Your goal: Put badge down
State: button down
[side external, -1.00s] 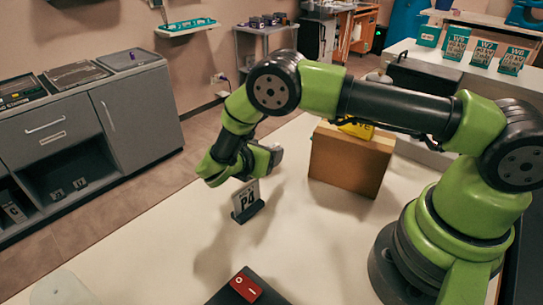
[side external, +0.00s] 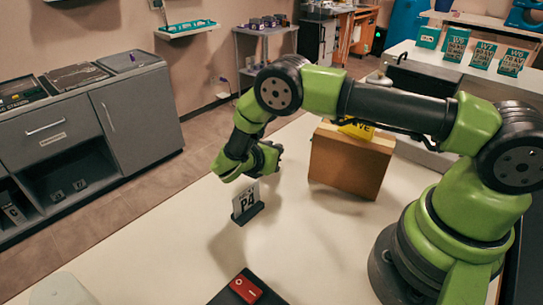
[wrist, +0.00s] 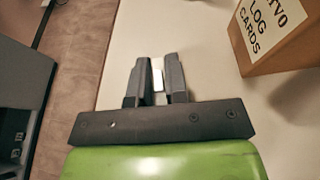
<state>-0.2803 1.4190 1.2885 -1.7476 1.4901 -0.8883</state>
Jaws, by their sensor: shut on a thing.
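My gripper (side external: 270,157) is above the white table (side external: 150,240), over and a little behind a small sign marked P4 (side external: 246,198), which stands upright in a dark holder. In the wrist view my gripper (wrist: 157,78) has its dark fingers close together on a thin white piece (wrist: 158,75), seen nearly edge-on. It appears to be the badge, but its face and markings are hidden. In the side view the fingers mostly hide it.
A brown box (side external: 349,165) labelled LOG CARDS stands right of my gripper, with a yellow item (side external: 357,130) at its top. The table between is clear.

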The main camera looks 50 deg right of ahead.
notch_tip(320, 180, up, 10)
jog(key=shift+f, duration=0.1)
jog(key=shift+w+a, duration=0.2)
jog(key=shift+a, duration=0.1)
jog(key=w+a+n+t+y, duration=0.1)
jog(key=a+n+t+y, duration=0.6)
jog(key=a, duration=0.8)
jog(key=w+a+n+t+y, duration=0.1)
jog(key=a+n+t+y, duration=0.4)
jog(key=a+n, duration=0.75)
jog(key=shift+a+f+m+g+y, duration=0.2)
jog(key=shift+a+f+m, duration=0.45)
jog(key=shift+f, duration=0.95)
jog(key=shift+a+f+m+g+y, duration=0.2)
jog(key=shift+a+f+m, duration=0.45)
jog(key=shift+f, duration=0.95)
jog(key=shift+a+f+m+g+y, duration=0.15)
jog(key=shift+a+f+m, duration=0.45)
jog(key=shift+f, duration=1)
jog(key=shift+f, duration=0.1)
